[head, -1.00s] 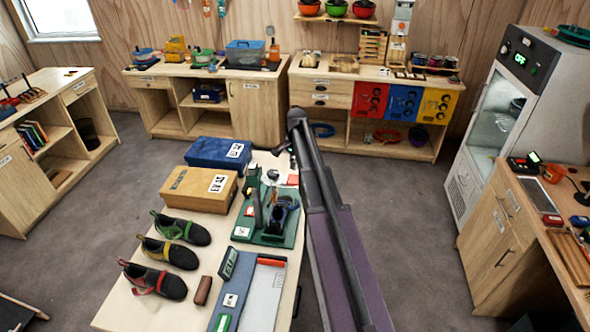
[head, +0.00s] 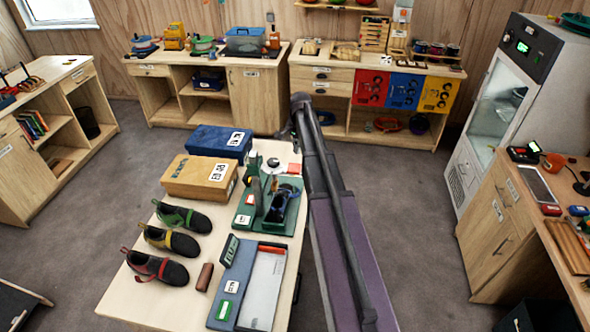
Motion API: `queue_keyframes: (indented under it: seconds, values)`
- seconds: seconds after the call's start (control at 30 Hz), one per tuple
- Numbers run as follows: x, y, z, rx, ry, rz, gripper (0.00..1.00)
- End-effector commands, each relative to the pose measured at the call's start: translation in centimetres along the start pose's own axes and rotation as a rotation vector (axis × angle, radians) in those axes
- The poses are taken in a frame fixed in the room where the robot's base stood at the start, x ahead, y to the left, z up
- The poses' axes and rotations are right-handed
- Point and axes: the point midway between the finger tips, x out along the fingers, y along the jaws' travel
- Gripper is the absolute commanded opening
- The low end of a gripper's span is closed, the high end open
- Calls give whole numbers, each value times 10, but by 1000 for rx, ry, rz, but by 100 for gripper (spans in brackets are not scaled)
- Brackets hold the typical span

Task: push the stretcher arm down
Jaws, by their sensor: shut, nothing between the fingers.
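The shoe stretcher stands on a green base (head: 265,222) on the light wooden table, right of the boxes. A dark shoe (head: 283,202) sits on it. A dark upright piece (head: 256,192) at its left looks like the stretcher arm, but it is too small to be sure. My gripper (head: 284,134) is a small dark shape at the far end of my arm, beyond the stretcher in the picture and apart from it. It is shut and empty. My arm link hides the area to its right.
Blue box (head: 220,141) and tan box (head: 200,176) stand left of the stretcher. Three dark shoes (head: 165,240) are at the left front. A blue tray (head: 236,285) and a small brown block (head: 205,277) lie in front. Floor (head: 415,215) right of the table is clear.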

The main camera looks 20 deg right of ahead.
Motion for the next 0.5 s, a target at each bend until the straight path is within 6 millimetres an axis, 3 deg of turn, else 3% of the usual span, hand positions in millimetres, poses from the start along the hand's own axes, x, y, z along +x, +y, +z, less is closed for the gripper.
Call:
queue_keyframes:
  seconds: [0.5]
  values:
    - [45, 0, 0, 0, 0, 0, 0]
